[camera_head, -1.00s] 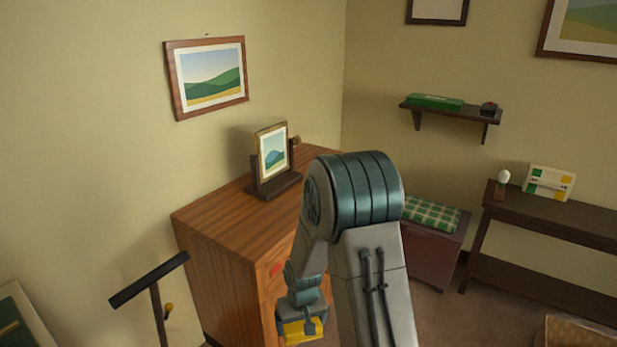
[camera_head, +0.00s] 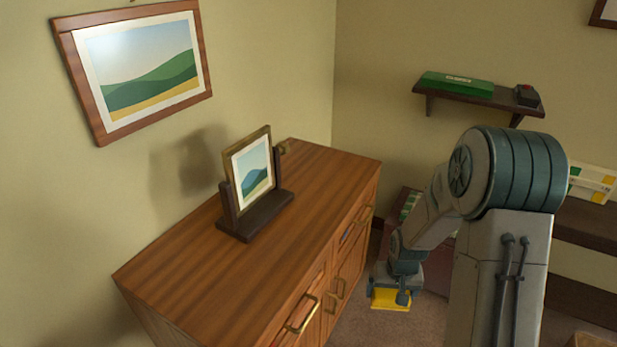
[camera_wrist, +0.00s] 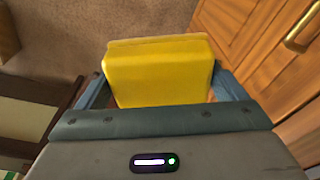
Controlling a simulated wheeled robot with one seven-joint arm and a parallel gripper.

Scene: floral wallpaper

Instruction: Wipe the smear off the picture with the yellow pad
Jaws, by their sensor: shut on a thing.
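A yellow pad (camera_head: 388,299) is held in my gripper (camera_head: 399,284), low in front of the dresser's right side. In the wrist view the pad (camera_wrist: 158,72) sits between both fingers. A framed landscape picture (camera_head: 143,70) hangs on the left wall, with green hills and a pale sky. A pale patch shows in its sky; I cannot tell whether it is a smear or glare. A smaller picture (camera_head: 251,172) with a blue hill stands in a dark tilting stand on the dresser; no smear is clear on it. My gripper is well apart from both pictures.
The wooden dresser (camera_head: 200,275) stands along the left wall below the hanging picture, with brass handles on its front. Its top is mostly bare around the stand. A wall shelf (camera_head: 470,97) holds a green box (camera_head: 457,84). A dark side table (camera_head: 590,226) is at right.

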